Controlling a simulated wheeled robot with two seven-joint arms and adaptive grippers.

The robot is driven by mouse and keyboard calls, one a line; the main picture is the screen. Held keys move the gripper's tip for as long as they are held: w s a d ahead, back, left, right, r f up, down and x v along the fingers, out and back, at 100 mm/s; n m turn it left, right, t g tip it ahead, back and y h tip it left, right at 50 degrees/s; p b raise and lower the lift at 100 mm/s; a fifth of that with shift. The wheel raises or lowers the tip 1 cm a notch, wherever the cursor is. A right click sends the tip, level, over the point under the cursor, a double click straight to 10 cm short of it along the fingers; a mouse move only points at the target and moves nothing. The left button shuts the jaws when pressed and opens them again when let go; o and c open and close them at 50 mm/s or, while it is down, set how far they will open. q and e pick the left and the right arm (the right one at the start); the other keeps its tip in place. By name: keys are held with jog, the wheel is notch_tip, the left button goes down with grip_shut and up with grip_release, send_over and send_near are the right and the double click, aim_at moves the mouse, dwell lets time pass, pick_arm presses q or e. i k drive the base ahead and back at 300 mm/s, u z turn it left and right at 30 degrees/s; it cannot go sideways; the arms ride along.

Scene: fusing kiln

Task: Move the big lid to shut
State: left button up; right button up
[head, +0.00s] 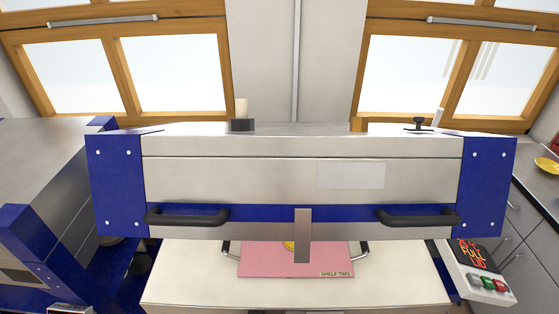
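The big lid (250,180) is a wide steel box with blue end plates and a blue front strip. It spans the middle of the head view and stands raised, its lower edge above a pale kiln base (190,275). A black handle (187,217) is on the left of its front, and another black handle (417,216) is on the right. A grey metal strip (302,235) hangs at its centre. Neither of my grippers is in view, and nothing is seen touching the handles. The base behind the lid is hidden.
A pink board (290,262) marked "SHELF TWO" lies under the lid, with a yellow piece partly hidden on it. A control box (482,275) with red and green buttons is at the right. Another blue and steel unit (40,180) stands left. A counter (545,190) is far right.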

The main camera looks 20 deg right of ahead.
aim_at(358, 180)
jog(key=z, duration=0.9)
